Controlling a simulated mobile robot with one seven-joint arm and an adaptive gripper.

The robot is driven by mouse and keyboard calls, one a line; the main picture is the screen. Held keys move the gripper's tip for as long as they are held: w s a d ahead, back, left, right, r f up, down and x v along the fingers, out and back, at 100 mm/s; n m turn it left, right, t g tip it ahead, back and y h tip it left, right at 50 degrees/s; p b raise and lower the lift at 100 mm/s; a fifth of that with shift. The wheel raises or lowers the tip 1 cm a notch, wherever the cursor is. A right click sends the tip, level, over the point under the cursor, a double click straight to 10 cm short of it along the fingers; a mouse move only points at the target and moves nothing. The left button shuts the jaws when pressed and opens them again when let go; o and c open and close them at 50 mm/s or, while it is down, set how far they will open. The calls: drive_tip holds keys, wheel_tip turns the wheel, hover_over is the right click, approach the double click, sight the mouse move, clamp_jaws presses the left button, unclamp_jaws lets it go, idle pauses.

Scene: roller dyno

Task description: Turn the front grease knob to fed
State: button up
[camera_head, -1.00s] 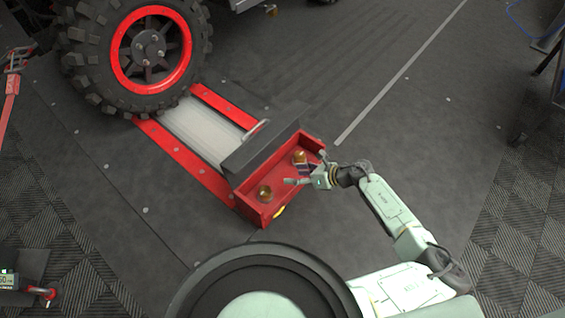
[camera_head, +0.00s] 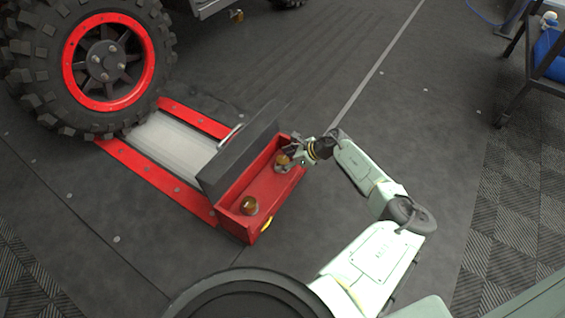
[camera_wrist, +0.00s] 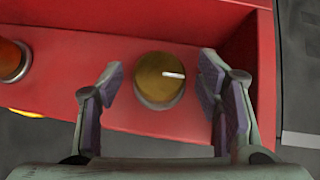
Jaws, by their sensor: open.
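A red open box (camera_head: 232,196) at the end of the roller unit carries two brass knobs. The nearer knob (camera_head: 249,205) stands clear at the box's near end. The farther knob (camera_head: 283,160) is at the far end, partly covered by my gripper (camera_head: 289,154). In the wrist view, one brass knob (camera_wrist: 159,80) with a white pointer line aimed right lies between the open fingers of my gripper (camera_wrist: 160,85). Gaps show on both sides of it, so the fingers do not touch it. I cannot read any fed label.
A dark block (camera_head: 240,150) with a handle runs along the box's back edge. A large red-rimmed tyre (camera_head: 108,62) stands on the left, beside the red rails (camera_head: 155,170). A cart with something blue (camera_head: 550,55) is at top right.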

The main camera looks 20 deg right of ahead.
drive_tip(key=shift+w+a+f, duration=0.3)
drive_tip(key=shift+a+f, duration=0.05)
drive_tip(key=shift+f, duration=0.15)
drive_tip(key=shift+c, duration=0.5)
drive_tip(key=shift+r, duration=0.1)
drive_tip(key=c, duration=1.1)
